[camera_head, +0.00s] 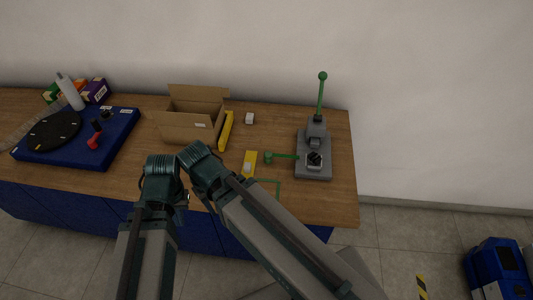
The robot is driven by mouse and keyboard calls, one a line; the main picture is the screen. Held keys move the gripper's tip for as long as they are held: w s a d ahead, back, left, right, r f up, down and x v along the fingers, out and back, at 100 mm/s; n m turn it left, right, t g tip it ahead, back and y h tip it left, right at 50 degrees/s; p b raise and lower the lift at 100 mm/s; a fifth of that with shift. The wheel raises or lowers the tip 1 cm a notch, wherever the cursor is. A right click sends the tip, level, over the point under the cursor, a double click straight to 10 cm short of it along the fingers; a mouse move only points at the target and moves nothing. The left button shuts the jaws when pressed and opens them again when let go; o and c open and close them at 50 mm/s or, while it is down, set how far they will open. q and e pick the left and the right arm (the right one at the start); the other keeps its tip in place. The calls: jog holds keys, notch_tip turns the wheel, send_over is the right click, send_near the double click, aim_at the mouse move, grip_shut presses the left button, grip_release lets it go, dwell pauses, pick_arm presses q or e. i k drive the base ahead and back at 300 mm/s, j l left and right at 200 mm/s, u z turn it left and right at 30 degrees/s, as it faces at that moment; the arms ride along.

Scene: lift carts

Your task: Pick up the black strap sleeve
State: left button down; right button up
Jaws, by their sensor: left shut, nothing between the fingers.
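I cannot tell for sure which thing is the black strap sleeve. A small black piece (314,158) sits in the grey fixture of the press at the right of the table. Another small black piece (97,125) stands on the blue board at the left. My left gripper (186,197) is shut and empty near the table's front edge, mostly hidden by my arm links, well apart from both pieces. My right arm comes in from the lower right; its gripper is hidden behind the links.
An open cardboard box (188,127) stands mid-table, with a yellow bar (226,131) beside it. A press (313,170) with green levers stands right. The blue board (117,128) holds a black disc (53,131) and a red piece (94,140). A white bottle (70,92) stands behind.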

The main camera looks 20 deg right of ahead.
aim_at(314, 159)
jog(key=j+z, duration=0.15)
jog(key=z, duration=2.55)
jog(key=k+j, duration=0.2)
jog(key=k, duration=0.15)
jog(key=k+j, duration=0.2)
jog(key=k, duration=0.1)
